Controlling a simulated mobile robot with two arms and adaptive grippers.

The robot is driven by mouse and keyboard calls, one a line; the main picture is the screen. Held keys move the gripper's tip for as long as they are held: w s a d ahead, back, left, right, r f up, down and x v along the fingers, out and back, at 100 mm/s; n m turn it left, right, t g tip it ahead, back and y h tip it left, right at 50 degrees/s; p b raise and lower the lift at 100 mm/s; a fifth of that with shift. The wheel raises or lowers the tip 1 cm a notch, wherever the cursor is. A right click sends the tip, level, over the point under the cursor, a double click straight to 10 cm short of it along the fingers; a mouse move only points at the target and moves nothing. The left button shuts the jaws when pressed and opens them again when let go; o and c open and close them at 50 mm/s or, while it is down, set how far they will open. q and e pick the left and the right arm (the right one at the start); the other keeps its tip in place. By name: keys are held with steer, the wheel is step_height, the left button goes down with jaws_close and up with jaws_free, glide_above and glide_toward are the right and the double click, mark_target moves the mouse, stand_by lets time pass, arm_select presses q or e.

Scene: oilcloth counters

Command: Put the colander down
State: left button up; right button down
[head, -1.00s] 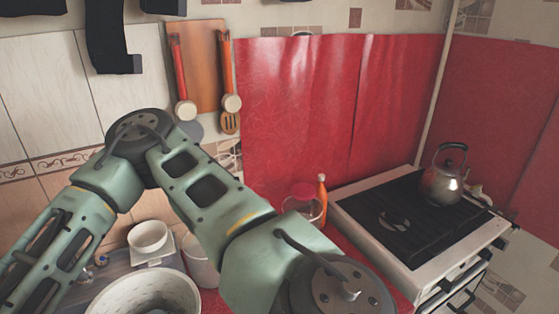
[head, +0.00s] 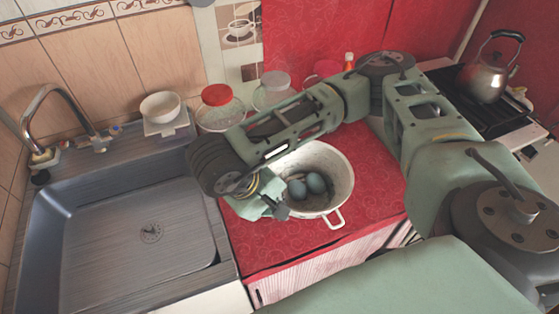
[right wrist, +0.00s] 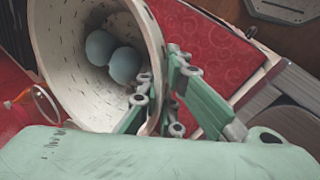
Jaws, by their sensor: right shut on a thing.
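The white speckled colander (head: 342,165) is over the red oilcloth counter (head: 375,165), right of the sink. Two blue-grey egg-like things (head: 316,182) lie inside it, and they also show in the right wrist view (right wrist: 123,65). One loop handle (head: 335,219) points to the front. My right gripper (head: 283,210) is shut on the colander's left wall. In the right wrist view its fingers (right wrist: 160,100) pinch the wall from both sides. I cannot tell whether the colander's base touches the counter. My left gripper is out of view.
The empty sink (head: 130,240) with its faucet (head: 65,110) is at left. The stove with a kettle (head: 488,75) is at back right. Bare oilcloth lies in front of the colander.

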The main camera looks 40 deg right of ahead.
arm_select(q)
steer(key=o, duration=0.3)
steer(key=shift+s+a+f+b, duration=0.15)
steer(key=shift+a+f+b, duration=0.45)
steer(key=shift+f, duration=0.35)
arm_select(e)
steer(key=x, duration=0.3)
steer(key=shift+s+f, duration=0.2)
steer(key=shift+s, duration=0.2)
steer(key=shift+w+d+f, duration=0.1)
steer(key=shift+f, duration=0.15)
steer(key=w+a+f, duration=0.1)
steer(key=w+f, duration=0.1)
steer(key=w, duration=0.1)
steer(key=w+a+f, duration=0.1)
steer(key=w+f, duration=0.1)
steer(key=w, duration=0.2)
steer(key=w+a+f, duration=0.1)
steer(key=w+f, duration=0.1)
steer(key=w, duration=0.1)
steer(key=shift+w+a+f, duration=0.2)
steer(key=shift+w+f, duration=0.25)
steer(key=shift+f, duration=0.2)
step_height(320, 180, down, 3)
steer(key=shift+f, duration=0.2)
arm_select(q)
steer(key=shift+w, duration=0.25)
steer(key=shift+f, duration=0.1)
